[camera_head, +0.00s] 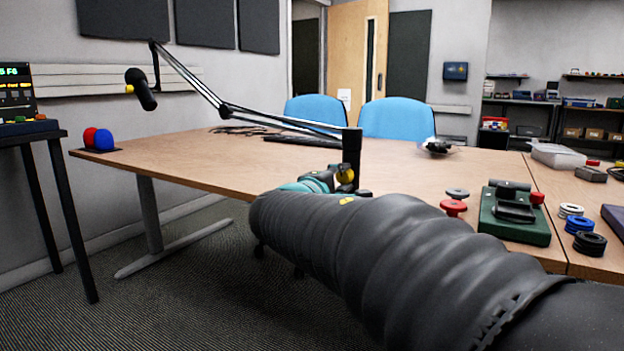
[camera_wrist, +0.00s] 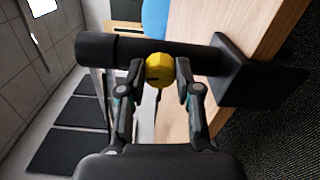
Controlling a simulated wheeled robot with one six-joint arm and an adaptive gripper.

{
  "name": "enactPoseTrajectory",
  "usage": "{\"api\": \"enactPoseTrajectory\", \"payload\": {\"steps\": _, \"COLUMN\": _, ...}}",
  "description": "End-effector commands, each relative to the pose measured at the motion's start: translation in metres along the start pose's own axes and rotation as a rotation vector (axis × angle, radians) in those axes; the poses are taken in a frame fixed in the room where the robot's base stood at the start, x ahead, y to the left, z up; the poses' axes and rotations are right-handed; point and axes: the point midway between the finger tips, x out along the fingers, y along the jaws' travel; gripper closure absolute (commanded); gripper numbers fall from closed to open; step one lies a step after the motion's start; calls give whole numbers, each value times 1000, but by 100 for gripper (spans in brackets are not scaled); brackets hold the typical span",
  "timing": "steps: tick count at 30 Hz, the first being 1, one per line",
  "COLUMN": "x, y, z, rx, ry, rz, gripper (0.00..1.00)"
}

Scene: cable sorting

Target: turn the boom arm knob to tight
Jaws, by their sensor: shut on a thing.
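The yellow boom arm knob (camera_wrist: 159,69) sits on the side of the black boom post (camera_wrist: 190,54), between my fingers in the wrist view. My gripper (camera_wrist: 160,72) is shut on the knob, one finger on each side of it. In the head view the knob (camera_head: 345,174) shows small beside the post (camera_head: 352,148) at the table edge, and my dark sleeved arm hides much of my gripper there. The boom arm (camera_head: 215,98) reaches up and left to a black microphone (camera_head: 142,90). I cannot tell from the knob's face how tight it is.
The wooden table (camera_head: 200,160) spreads behind the post. A green device (camera_head: 513,222), red rings (camera_head: 454,207) and several blue and black rings (camera_head: 579,224) lie to the right. Blue chairs (camera_head: 398,118) stand behind. Cables (camera_head: 245,130) lie near the table's far edge.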

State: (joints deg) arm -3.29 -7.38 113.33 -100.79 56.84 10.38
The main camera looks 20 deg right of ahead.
Motion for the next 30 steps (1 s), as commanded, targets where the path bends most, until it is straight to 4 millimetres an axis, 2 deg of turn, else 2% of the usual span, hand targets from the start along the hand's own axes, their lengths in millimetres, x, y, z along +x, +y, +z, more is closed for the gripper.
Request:
{"api": "enactPoseTrajectory", "payload": {"steps": 10, "x": 0, "y": -2, "z": 0, "rx": 143, "ry": -2, "rz": -2, "gripper": 100}}
{"api": "enactPoseTrajectory", "payload": {"steps": 27, "x": 0, "y": -2, "z": 0, "rx": 170, "ry": -2, "rz": -3, "gripper": 100}}
{"api": "enactPoseTrajectory", "payload": {"steps": 28, "x": 0, "y": -2, "z": 0, "rx": 170, "ry": -2, "rz": -3, "gripper": 59}}
{"api": "enactPoseTrajectory", "payload": {"steps": 30, "x": 0, "y": -2, "z": 0, "rx": 170, "ry": -2, "rz": -3, "gripper": 42}}
